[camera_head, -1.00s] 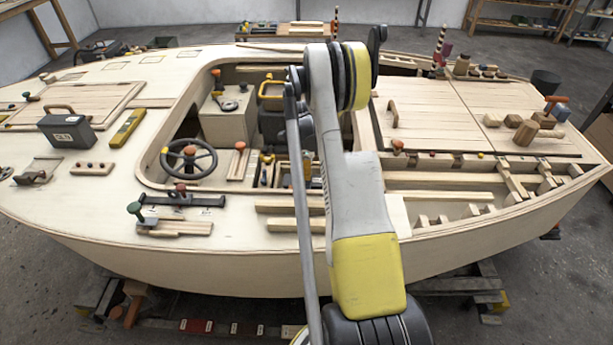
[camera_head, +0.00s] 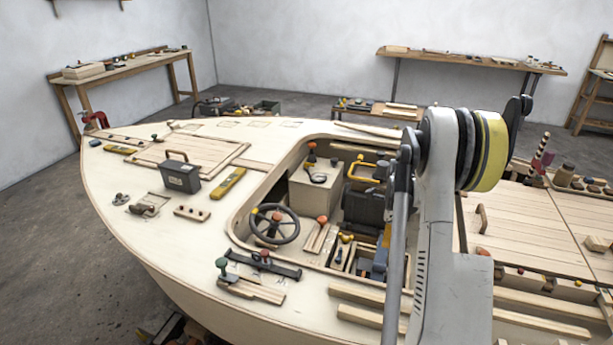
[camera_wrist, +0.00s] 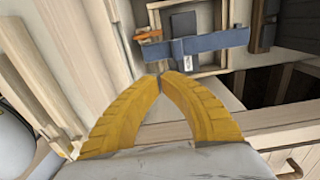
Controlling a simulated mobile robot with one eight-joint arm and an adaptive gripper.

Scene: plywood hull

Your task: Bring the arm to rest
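My gripper (camera_wrist: 161,78) shows in the wrist view with its two yellow fingers curved inward, their tips together and nothing visible between them. Beyond the tips is a blue-grey bar (camera_wrist: 210,42) beside a wooden-framed recess (camera_wrist: 207,68). The gripper seems to hang clear of these, but the exact gap cannot be told. In the head view my grey and yellow arm rises at the right of the middle over the plywood hull (camera_head: 190,285). The gripper itself is hidden there behind the arm or the cockpit side.
The cockpit holds a steering wheel (camera_head: 275,226) and a yellow-handled item (camera_head: 366,170). Workbenches (camera_head: 130,68) stand along the walls. Open floor lies left of the hull.

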